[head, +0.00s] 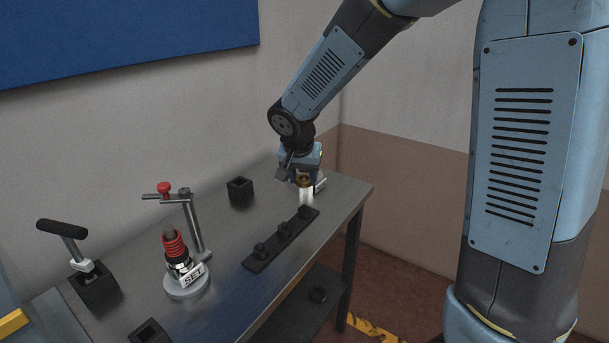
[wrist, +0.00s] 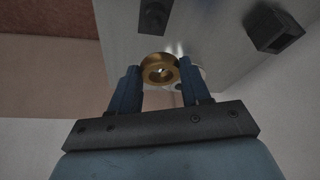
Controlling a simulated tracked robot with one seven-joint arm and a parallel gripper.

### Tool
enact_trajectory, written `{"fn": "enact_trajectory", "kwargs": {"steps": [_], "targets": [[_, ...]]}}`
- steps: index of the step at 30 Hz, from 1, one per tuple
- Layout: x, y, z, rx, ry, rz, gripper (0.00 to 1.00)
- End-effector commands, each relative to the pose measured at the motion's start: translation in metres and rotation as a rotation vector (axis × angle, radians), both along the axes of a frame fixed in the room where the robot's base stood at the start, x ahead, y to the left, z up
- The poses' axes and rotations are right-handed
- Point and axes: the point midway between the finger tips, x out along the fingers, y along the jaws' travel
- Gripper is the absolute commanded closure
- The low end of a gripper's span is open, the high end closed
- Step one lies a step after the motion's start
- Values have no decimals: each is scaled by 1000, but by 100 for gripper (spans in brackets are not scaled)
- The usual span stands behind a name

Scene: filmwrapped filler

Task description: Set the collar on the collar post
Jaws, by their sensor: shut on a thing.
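A brass-coloured collar (wrist: 147,69), a thick ring with a round hole, sits between the two blue fingers of my gripper (wrist: 160,74) in the wrist view. My gripper is shut on it. In the head view my gripper (head: 305,176) points down near the far right end of the bench, with the collar (head: 305,181) at its tips. A pale, shiny upright cylinder (head: 306,196) stands directly below the collar; I cannot tell whether they touch. Its pale edge shows behind the collar in the wrist view (wrist: 203,75). I cannot tell for certain whether this cylinder is the collar post.
The metal bench (head: 228,229) carries a black strip with several pegs (head: 262,254), an open black box (head: 240,190), and a stand marked SET (head: 189,287) with a red spring and side arm. A black-handled tool (head: 72,238) sits in a block at left.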

Motion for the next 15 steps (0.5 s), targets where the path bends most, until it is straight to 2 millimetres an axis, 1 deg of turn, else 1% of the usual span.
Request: {"fn": "enact_trajectory", "kwargs": {"steps": [2,5,15], "targets": [[-2,1,0,2,-2,3,87],[-2,0,-5,-1,0,2,87],[0,-3,-32,1,0,-4,87]]}}
